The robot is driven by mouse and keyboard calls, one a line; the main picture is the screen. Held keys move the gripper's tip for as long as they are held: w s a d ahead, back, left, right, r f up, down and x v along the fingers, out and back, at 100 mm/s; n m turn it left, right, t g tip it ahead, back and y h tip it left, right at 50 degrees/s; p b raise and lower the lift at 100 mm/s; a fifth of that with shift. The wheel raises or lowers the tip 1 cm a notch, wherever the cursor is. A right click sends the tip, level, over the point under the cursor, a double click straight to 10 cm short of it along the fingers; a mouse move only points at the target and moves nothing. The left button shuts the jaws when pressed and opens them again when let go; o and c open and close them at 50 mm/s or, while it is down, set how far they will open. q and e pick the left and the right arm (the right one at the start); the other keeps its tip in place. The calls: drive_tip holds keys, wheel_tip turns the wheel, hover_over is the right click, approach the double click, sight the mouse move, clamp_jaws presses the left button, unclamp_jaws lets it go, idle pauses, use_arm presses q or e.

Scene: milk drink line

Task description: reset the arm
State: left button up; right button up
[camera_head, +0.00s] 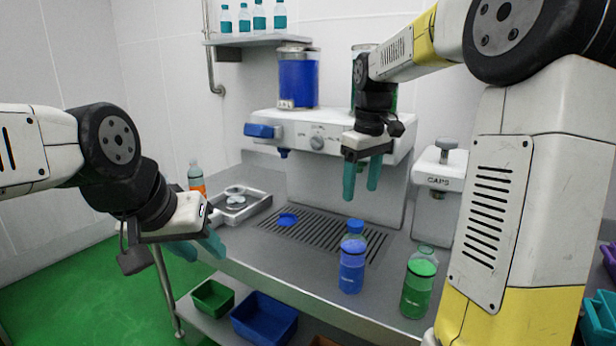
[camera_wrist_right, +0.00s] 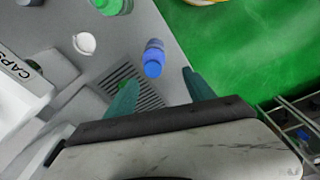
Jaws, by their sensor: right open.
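My right gripper (camera_head: 361,190) hangs open and empty in front of the filling machine, above the drain grate. Its two teal fingers are apart in the wrist view (camera_wrist_right: 157,82). My left gripper (camera_head: 196,247) is at the left front of the counter, with its teal fingers apart and nothing seen between them. A blue bottle (camera_head: 351,268) with a blue top stands upright on the counter, in front of and below my right gripper; it also shows in the wrist view (camera_wrist_right: 153,60). A green bottle (camera_head: 418,285) stands to its right.
The machine (camera_head: 317,128) carries a blue tank (camera_head: 298,80). A caps dispenser (camera_head: 438,170) stands at its right. A blue disc (camera_head: 287,219) lies on the grate (camera_head: 318,232). A metal tray (camera_head: 238,204) is at the left. Green (camera_head: 212,299) and blue (camera_head: 263,318) bins are below.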

drive_tip(key=s+a+f+m+t+y, duration=0.1)
drive_tip(key=s+m+t, duration=0.4)
drive_tip(key=s, duration=1.5)
drive_tip(key=shift+s+a+f+m+y, duration=0.25)
drive_tip(key=shift+a+f+m+y, duration=0.15)
drive_tip(key=shift+m, duration=0.3)
